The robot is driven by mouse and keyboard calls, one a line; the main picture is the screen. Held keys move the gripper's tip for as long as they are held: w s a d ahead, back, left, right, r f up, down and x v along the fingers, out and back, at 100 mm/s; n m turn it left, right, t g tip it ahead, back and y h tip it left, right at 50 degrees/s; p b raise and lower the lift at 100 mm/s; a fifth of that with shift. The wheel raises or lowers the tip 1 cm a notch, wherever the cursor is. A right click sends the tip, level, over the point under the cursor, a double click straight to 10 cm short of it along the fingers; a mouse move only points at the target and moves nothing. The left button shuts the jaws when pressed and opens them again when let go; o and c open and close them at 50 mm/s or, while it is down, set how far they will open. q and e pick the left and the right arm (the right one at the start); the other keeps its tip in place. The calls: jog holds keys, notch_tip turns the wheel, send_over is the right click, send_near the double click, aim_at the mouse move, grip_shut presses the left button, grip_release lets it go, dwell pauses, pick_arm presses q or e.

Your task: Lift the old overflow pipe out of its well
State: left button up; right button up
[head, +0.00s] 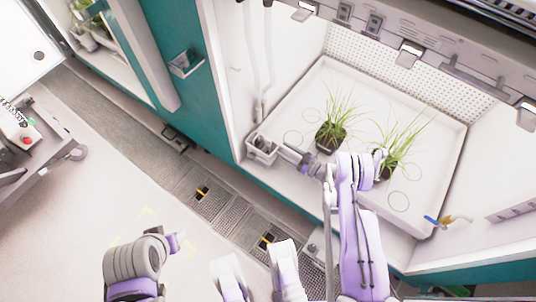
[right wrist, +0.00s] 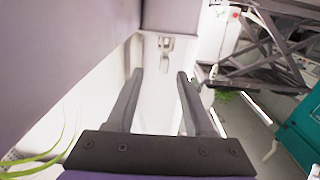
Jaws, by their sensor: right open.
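The well is a small white open box (head: 262,148) at the left corner of the white growing tray. Something pale stands inside it in the head view, too small to tell clearly as the old overflow pipe. My right gripper (head: 286,152) reaches left toward the well, close to its right side. In the right wrist view its two dark fingers (right wrist: 160,78) are apart with nothing between them. A small grey fitting (right wrist: 166,44) shows beyond the fingertips; I cannot tell whether it is the pipe.
Two potted grassy plants, one beside my right arm (head: 331,136) and one partly behind it (head: 398,145), stand in the tray (head: 385,92). A blue-handled tap (head: 432,220) is at the tray's right. White pipes (head: 256,65) rise behind the well. A grey cart (head: 45,140) stands far left.

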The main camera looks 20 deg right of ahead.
aim_at(269, 142)
jog(key=x, duration=0.4)
jog(key=b+x, duration=0.1)
jog(key=x, duration=0.3)
jog(key=shift+s+a+f, duration=0.2)
jog(key=shift+s+a, duration=0.05)
jog(key=shift+a, duration=0.05)
grip_shut()
dwell(1.0)
